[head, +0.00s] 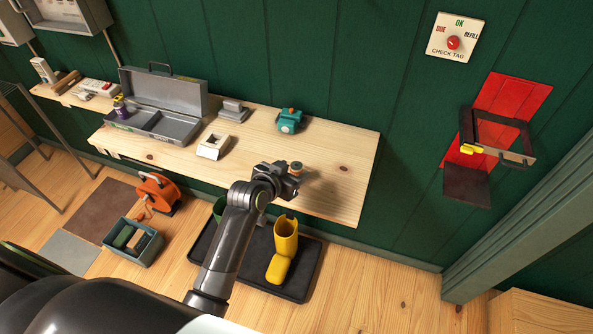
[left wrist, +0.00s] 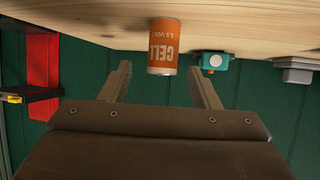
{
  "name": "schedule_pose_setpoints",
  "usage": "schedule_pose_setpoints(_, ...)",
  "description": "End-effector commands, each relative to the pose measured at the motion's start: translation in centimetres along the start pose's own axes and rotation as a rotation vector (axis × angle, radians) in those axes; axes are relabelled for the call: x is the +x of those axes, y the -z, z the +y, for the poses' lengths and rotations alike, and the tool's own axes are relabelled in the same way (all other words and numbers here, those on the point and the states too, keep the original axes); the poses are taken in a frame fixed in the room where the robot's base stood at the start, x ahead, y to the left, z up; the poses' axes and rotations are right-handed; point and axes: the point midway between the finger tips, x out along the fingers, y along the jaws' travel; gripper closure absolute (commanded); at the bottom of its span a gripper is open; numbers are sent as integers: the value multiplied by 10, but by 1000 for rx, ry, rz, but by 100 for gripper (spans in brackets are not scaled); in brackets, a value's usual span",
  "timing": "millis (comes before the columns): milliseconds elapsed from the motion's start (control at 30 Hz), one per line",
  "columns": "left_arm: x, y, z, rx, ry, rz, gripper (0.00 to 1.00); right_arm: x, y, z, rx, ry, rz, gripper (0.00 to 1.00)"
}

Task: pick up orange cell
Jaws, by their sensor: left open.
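The orange cell (left wrist: 163,47), a short cylinder marked CELL 1.5 VOLT, stands on the wooden bench (head: 345,150). The left wrist view shows it upside down. In the head view only the top of the cell (head: 297,166) shows beside my left gripper (head: 289,178), which hides the rest. My left gripper also shows in the left wrist view (left wrist: 159,69). Its two fingers are apart, with the cell just past their tips and roughly between them. My right gripper is not in view.
A teal device (head: 290,120) stands behind the cell. A small cream box (head: 213,146), a grey block (head: 234,109) and an open grey toolbox (head: 185,127) are farther left. The bench's right end is clear.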

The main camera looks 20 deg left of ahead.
Motion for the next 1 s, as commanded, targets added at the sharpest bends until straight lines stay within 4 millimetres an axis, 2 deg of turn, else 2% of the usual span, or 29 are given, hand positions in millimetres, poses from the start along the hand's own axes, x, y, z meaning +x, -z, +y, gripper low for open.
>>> schedule_pose_setpoints(167,8,1,-1,1,0,0,44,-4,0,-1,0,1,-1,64)
schedule_pose_setpoints(533,46,1,-3,1,1,-1,44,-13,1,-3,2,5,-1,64)
schedule_pose_setpoints(900,53,0,-3,1,1,0,44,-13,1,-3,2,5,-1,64)
schedule_pose_setpoints(1000,53,0,-3,0,1,0,56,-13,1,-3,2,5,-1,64)
